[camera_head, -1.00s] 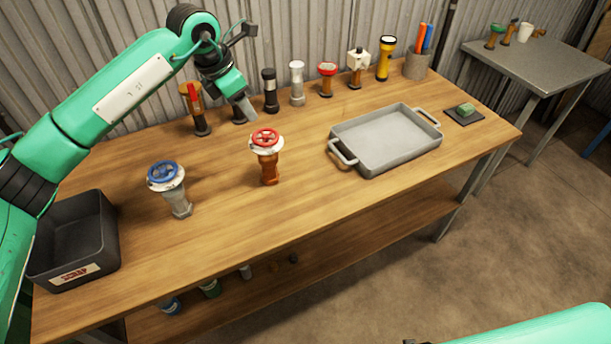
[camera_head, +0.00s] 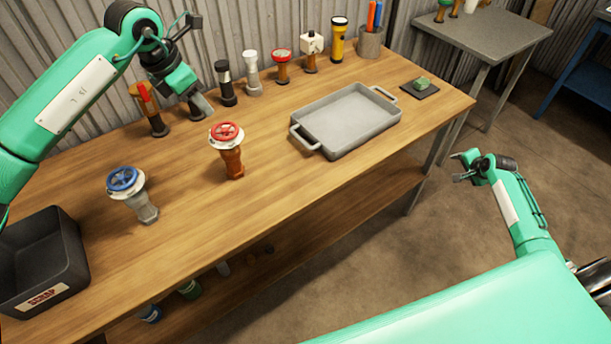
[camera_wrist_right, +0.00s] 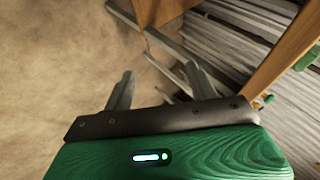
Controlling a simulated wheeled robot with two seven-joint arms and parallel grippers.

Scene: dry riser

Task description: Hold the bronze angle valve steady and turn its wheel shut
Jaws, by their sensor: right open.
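The bronze angle valve (camera_head: 231,160), with a red wheel (camera_head: 226,132) on top and a white collar, stands upright on the wooden bench in the head view. My left gripper (camera_head: 202,106) hangs behind it and a little to its left, apart from it; its fingers are seen edge-on, so its opening is unclear. My right gripper (camera_head: 462,168) is open and empty, out over the floor beyond the bench's right end. In the right wrist view, its spread fingers (camera_wrist_right: 158,92) have nothing between them.
A grey valve with a blue wheel (camera_head: 140,200) stands to the left, near a black scrap bin (camera_head: 45,262). A grey tray (camera_head: 345,120) lies to the right. Several fittings and a yellow flashlight (camera_head: 338,42) line the back. Bench around the bronze valve is clear.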

